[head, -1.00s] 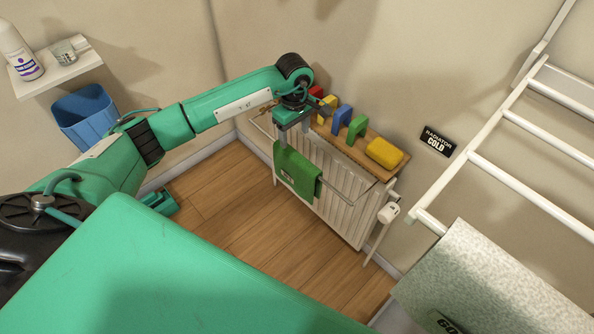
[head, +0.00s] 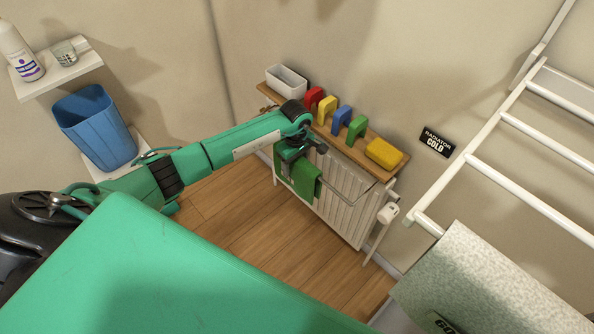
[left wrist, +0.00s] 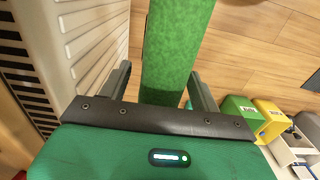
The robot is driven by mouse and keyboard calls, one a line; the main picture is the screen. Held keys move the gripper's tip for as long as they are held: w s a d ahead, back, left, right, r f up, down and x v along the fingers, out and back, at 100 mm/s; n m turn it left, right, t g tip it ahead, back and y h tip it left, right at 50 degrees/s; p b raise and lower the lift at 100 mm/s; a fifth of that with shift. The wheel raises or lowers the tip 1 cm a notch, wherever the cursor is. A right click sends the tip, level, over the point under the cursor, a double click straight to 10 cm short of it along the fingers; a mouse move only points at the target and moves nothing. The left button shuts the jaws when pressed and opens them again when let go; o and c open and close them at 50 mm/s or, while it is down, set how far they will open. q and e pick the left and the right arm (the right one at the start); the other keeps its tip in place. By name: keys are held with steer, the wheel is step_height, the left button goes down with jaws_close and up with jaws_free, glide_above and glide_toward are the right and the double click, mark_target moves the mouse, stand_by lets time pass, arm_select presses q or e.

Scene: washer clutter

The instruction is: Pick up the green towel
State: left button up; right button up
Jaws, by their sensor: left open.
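The green towel (head: 308,184) hangs over the rail on the front of the white radiator. My left gripper (head: 288,170) is at the towel and partly covers it in the head view. In the left wrist view the towel (left wrist: 178,45) runs between the two open fingers of the left gripper (left wrist: 160,80), with a gap on the left side. The right finger is close to the towel's edge; I cannot tell if it touches. My right gripper is not in view.
The radiator (head: 340,205) stands against the wall. Its wooden shelf (head: 357,155) holds a white bin, several coloured blocks and a yellow sponge (head: 384,153). A white drying rack (head: 490,125) with a pale cloth stands at right. A blue bin (head: 97,130) is at left.

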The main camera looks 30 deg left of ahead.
arm_select(q)
steer(key=c, duration=1.1)
steer(key=shift+c, duration=0.2)
